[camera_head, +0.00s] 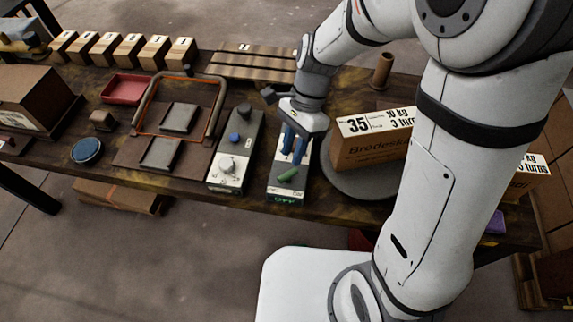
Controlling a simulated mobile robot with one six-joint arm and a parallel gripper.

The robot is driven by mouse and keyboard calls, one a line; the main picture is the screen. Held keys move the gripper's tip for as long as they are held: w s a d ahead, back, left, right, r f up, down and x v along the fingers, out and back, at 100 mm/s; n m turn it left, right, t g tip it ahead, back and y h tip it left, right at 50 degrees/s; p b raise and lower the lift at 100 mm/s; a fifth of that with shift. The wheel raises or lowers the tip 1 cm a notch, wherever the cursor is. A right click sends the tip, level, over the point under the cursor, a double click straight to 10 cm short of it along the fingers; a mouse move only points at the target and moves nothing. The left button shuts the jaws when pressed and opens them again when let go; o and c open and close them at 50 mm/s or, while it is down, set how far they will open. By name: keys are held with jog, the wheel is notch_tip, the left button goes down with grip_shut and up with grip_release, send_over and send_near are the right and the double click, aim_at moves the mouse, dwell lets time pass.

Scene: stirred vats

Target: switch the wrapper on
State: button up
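A narrow control box (273,188) with a green front edge and a green rocker or lever (288,175) on top stands near the table's front edge. My gripper (293,150) points down over the rear part of this box, just behind the green part. Its two blue fingers are apart, with nothing seen between them. I cannot tell whether they touch the box. The wrapper's round turntable (345,188) is to the right, with a cardboard box (362,152) labelled 35, 10 kg, 3 turns on it. The gripper hides the rear of the control box.
A second control box (215,180) with a blue button and a pale knob stands to the left. Left of it are an orange-edged frame (217,105), a red tray (125,88) and a blue round dish (87,150). Several small boxes (130,48) line the back. A brown post (382,70) stands behind the turntable.

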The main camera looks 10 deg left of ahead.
aim_at(287, 173)
jog(key=x, duration=0.6)
jog(key=shift+f+b, duration=0.1)
jog(key=shift+b, duration=0.3)
grip_shut()
